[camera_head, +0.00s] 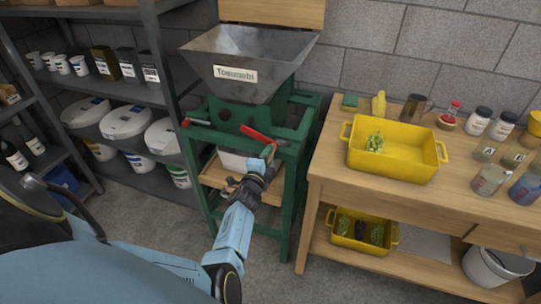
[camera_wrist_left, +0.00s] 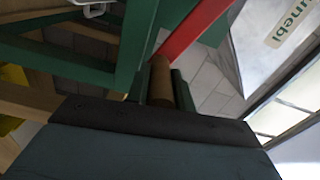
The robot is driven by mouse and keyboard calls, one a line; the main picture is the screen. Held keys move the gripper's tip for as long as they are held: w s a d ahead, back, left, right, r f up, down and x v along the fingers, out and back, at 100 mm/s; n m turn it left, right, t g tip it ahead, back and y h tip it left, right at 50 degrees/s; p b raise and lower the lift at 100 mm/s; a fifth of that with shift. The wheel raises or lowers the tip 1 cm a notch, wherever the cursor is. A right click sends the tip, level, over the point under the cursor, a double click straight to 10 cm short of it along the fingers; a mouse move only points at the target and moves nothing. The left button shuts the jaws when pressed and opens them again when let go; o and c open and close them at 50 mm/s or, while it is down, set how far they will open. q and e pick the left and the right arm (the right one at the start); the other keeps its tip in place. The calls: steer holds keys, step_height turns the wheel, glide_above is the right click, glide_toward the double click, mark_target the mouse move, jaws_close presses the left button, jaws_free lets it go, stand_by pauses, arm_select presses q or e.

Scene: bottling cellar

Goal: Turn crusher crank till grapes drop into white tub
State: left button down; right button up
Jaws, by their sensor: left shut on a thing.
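The crusher has a grey metal hopper (camera_head: 250,62) with a name label, on a green frame (camera_head: 304,130). Its red crank arm (camera_head: 259,136) points right and down on the front; it also shows in the wrist view (camera_wrist_left: 197,30). My left gripper (camera_head: 268,162) is shut on the wooden crank handle (camera_wrist_left: 160,82) at the arm's end. The white tub (camera_head: 232,161) stands on a wooden shelf under the crusher, partly hidden by my gripper; its inside cannot be made out. Green grapes (camera_head: 374,143) lie in a yellow crate (camera_head: 410,165) on the bench. My right gripper is out of view.
The wooden bench (camera_head: 328,165) stands close to the right of the crusher, with jars and a jug on top. A second yellow crate (camera_head: 362,244) is on its lower shelf. Metal shelves (camera_head: 125,88) with white buckets stand left. Floor shows in front.

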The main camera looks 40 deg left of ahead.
arm_select(q)
steer(key=shift+a+r, duration=0.3)
steer(key=shift+r, duration=0.1)
steer(key=c, duration=1.3)
jaws_free()
steer(key=shift+f, duration=0.1)
steer(key=shift+o, duration=0.5)
steer(key=shift+f, duration=0.1)
steer(key=shift+d, duration=0.15)
steer(key=shift+s, duration=0.1)
steer(key=shift+s+d, duration=0.15)
steer(key=shift+s, duration=0.1)
steer(key=p+v, duration=0.2)
steer(key=v, duration=1)
steer(key=shift+s, duration=0.3)
